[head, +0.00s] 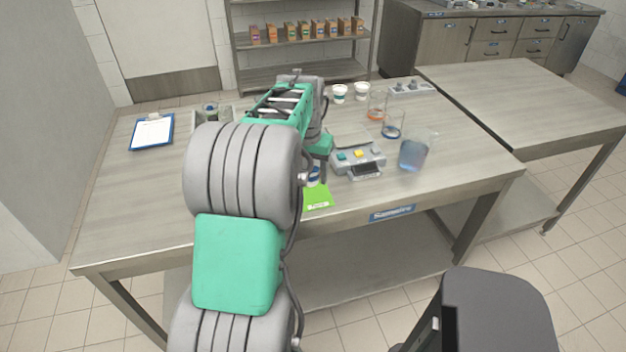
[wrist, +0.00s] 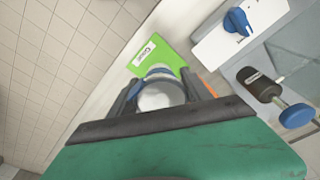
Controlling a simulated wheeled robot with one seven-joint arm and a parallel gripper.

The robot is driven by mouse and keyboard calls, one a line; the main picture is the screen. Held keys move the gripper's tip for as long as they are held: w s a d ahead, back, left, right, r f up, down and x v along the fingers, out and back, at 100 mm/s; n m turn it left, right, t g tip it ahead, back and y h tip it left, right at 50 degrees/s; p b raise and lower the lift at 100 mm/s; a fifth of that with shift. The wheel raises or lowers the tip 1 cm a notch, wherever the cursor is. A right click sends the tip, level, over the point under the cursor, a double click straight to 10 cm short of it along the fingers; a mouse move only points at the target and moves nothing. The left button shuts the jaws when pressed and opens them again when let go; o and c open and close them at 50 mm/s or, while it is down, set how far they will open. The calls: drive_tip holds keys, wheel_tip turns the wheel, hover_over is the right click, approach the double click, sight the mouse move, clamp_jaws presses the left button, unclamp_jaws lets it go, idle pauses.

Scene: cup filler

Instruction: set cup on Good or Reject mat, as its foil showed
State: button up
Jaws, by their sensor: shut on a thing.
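My gripper (wrist: 162,84) is shut on a small white cup (wrist: 163,97) with a blue band, its fingers on either side of it. The cup shows partly in the head view (head: 313,178), mostly behind my arm. Directly beyond the cup lies a green mat (wrist: 158,56), whose label appears to read "Good"; it also shows in the head view (head: 318,200) near the table's front edge. The cup is over or at the mat's edge; I cannot tell whether it touches. A sliver of orange (wrist: 208,88) shows beside the right finger; I cannot tell what it is.
A grey device (head: 358,160) with coloured buttons stands right of the mat. A jug of blue liquid (head: 413,154) is farther right. Two white cups (head: 340,93) stand at the back. A clipboard (head: 152,131) lies at left. The table's front right is clear.

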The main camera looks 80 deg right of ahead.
sight(313, 192)
drive_tip(key=d+f, duration=0.2)
drive_tip(key=f, duration=0.1)
drive_tip(key=shift+d, duration=0.4)
wheel_tip(313, 192, down, 3)
drive_tip(key=shift+r+p, duration=0.1)
drive_tip(key=shift+p, duration=0.2)
drive_tip(key=shift+f, duration=0.4)
drive_tip(key=o, duration=1.4)
drive_tip(key=shift+o, duration=0.2)
drive_tip(key=shift+r, duration=0.15)
